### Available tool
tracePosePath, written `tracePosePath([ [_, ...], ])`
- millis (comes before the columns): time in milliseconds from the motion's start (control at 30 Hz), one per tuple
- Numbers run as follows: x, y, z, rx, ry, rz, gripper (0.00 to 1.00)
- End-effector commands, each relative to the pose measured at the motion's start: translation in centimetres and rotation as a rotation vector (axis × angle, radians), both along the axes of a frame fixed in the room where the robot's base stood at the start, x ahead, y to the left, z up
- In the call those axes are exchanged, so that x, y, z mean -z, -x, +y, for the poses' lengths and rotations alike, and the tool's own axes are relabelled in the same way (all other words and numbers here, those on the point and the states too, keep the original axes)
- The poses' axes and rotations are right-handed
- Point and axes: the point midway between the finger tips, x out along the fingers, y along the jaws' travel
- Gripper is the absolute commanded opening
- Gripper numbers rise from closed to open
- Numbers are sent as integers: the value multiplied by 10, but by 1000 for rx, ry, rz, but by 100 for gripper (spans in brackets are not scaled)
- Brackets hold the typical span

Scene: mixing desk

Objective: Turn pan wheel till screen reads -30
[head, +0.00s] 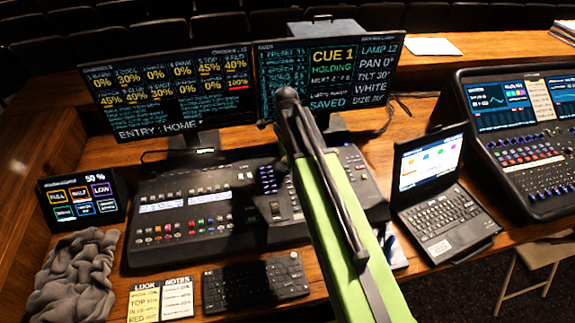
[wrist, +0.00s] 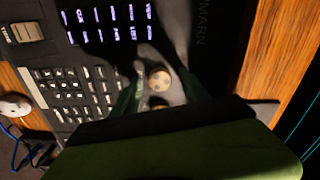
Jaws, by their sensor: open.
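The right monitor (head: 328,72) in the head view reads PAN 0° and TILT 30° at its right side, with CUE 1 HOLDING in the middle. My green arm reaches over the lighting console (head: 205,212) and hides part of it, including my gripper's tips. In the wrist view, my gripper (wrist: 156,76) is open, with dark green fingers on either side of a round pale wheel (wrist: 159,79). A second round wheel (wrist: 158,102) shows just below it, partly hidden. I cannot read a label on either wheel, nor tell whether the fingers touch one.
The left monitor (head: 166,92) stands behind the console. A laptop (head: 440,200) and a second mixing desk (head: 525,145) are to the right. A small touchscreen (head: 82,197), grey cloth (head: 78,275), note cards (head: 160,299) and keyboard (head: 255,283) lie in front and left.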

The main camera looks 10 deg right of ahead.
Motion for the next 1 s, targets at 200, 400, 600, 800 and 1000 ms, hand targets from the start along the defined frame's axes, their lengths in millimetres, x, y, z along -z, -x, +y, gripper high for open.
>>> tracePosePath([
  [200,1,0,0,0,0,0,53],
  [400,1,0,0,0,0,0,32],
  [600,1,0,0,-1,0,0,6],
  [800,1,0,-3,-2,1,0,0],
  [1000,1,0,-1,-33,2,1,0],
])
